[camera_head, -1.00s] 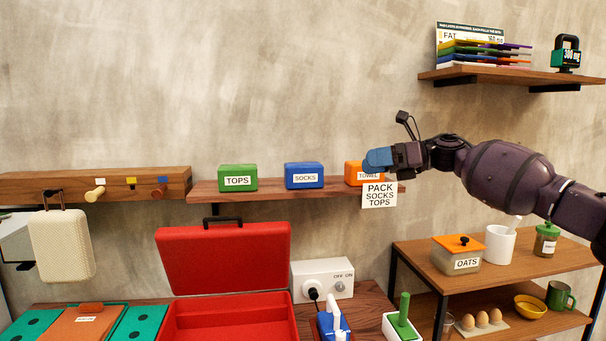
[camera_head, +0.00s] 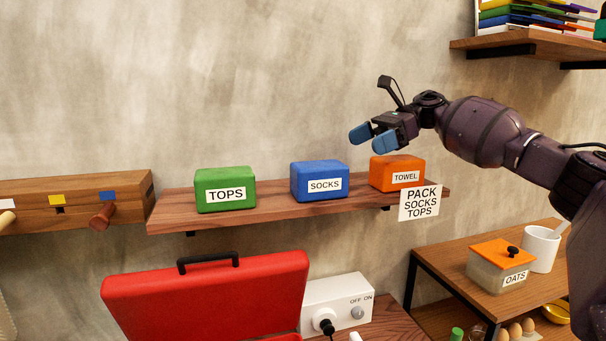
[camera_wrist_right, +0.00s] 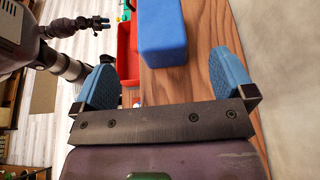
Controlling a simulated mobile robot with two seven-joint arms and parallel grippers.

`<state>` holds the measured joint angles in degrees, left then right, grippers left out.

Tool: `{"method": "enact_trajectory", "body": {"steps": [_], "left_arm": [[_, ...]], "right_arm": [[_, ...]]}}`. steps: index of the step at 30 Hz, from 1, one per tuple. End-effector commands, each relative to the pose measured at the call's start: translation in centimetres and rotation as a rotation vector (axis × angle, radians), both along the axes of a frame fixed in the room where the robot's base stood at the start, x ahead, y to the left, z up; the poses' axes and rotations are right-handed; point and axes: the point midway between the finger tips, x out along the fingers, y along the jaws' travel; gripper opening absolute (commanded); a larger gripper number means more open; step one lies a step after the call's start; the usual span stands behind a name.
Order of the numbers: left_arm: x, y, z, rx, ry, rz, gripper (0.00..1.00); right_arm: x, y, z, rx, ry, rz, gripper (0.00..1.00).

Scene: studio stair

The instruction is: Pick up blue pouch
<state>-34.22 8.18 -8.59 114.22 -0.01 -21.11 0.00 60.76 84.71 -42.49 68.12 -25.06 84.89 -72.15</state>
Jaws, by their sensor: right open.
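The blue pouch (camera_head: 319,183), labelled SOCKS, sits on the wooden wall shelf (camera_head: 270,212) between the green TOPS pouch (camera_head: 225,188) and the orange TOWEL pouch (camera_head: 397,174). My right gripper (camera_head: 374,138) is open and empty, above the shelf and to the right of the blue pouch. In the right wrist view, the blue pouch (camera_wrist_right: 162,32) lies ahead of the blue fingertips (camera_wrist_right: 168,85), apart from them. My left gripper (camera_wrist_right: 97,24) shows small in the right wrist view; whether its jaws hold anything is unclear.
A PACK SOCKS TOPS card (camera_head: 420,202) hangs at the shelf's right end. Below stand an open red suitcase (camera_head: 210,300) and a white switch box (camera_head: 338,304). A side shelf at right holds an oats container (camera_head: 497,268).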

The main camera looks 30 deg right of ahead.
Motion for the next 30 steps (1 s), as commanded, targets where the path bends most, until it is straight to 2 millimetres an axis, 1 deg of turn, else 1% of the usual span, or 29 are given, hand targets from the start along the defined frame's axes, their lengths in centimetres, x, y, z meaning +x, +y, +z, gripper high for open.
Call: {"method": "enact_trajectory", "body": {"steps": [4, 11, 20, 27, 30], "left_arm": [[-0.3, 0.1, -0.1, 0.000, 0.008, 0.002, 0.43], [-0.8, 0.1, 0.1, 0.001, 0.018, 0.005, 0.43], [-0.3, 0.1, 0.7, 0.000, 0.006, 0.003, 0.43], [0.2, 0.0, 1.7, 0.000, -0.007, 0.000, 0.43], [0.3, 0.0, 1.9, 0.000, -0.010, 0.000, 0.43]], "right_arm": [[0.2, 0.8, -0.2, 0.000, -0.001, 0.001, 1.00], [0.8, 3.7, -1.4, 0.001, -0.001, 0.003, 1.00], [1.3, 5.6, -2.3, 0.001, -0.001, 0.001, 1.00], [2.0, 8.6, -3.5, 0.001, 0.000, 0.002, 1.00], [2.2, 9.4, -3.9, 0.001, 0.000, 0.001, 1.00]]}}
